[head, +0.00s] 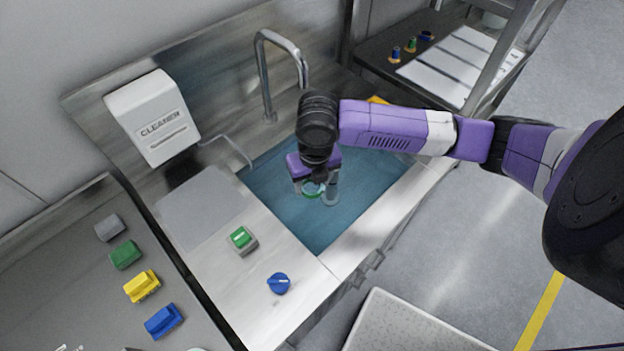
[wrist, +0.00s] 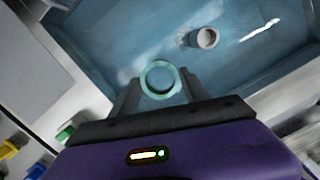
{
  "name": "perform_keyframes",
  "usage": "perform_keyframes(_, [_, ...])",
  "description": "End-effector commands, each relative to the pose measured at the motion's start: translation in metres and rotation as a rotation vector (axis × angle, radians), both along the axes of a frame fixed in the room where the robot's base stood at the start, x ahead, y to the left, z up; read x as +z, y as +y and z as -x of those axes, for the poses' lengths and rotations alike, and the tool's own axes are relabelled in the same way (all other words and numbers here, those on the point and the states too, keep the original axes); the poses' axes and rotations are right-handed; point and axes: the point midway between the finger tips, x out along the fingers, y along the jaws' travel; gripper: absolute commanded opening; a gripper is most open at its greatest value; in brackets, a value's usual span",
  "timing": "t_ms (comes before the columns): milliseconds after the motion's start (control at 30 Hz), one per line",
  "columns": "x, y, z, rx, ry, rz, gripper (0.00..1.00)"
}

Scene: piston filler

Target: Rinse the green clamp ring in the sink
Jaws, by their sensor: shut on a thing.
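The green clamp ring (wrist: 160,80) is held between the fingertips of my gripper (wrist: 160,92), which is shut on it. In the head view, the ring (head: 313,188) shows as a small green loop below my gripper (head: 315,190), partly hidden by the fingers. The sink (head: 270,197) is a blue-tinted basin in a steel counter. My gripper holds the ring over or inside the basin; I cannot tell how deep. The steel faucet (head: 268,75) arches from the back of the counter. No clear water stream can be made out, as my arm covers part of the basin.
A white cleaner dispenser (head: 152,118) is on the wall at left. A green button (head: 241,239) and a blue knob (head: 279,283) are on the front counter. Several coloured blocks, one yellow (head: 142,286), lie on the left bench. A grey upright tube (wrist: 206,38) stands in the basin.

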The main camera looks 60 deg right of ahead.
Motion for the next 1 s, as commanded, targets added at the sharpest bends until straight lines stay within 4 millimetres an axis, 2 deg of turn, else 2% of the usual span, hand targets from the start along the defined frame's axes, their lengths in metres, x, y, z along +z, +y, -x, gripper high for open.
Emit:
perform_keyframes(100, [-0.015,0.000,0.000,-0.001,0.000,-0.001,0.11])
perform_keyframes(1000, [-0.095,0.000,0.000,0.000,0.000,0.000,0.11])
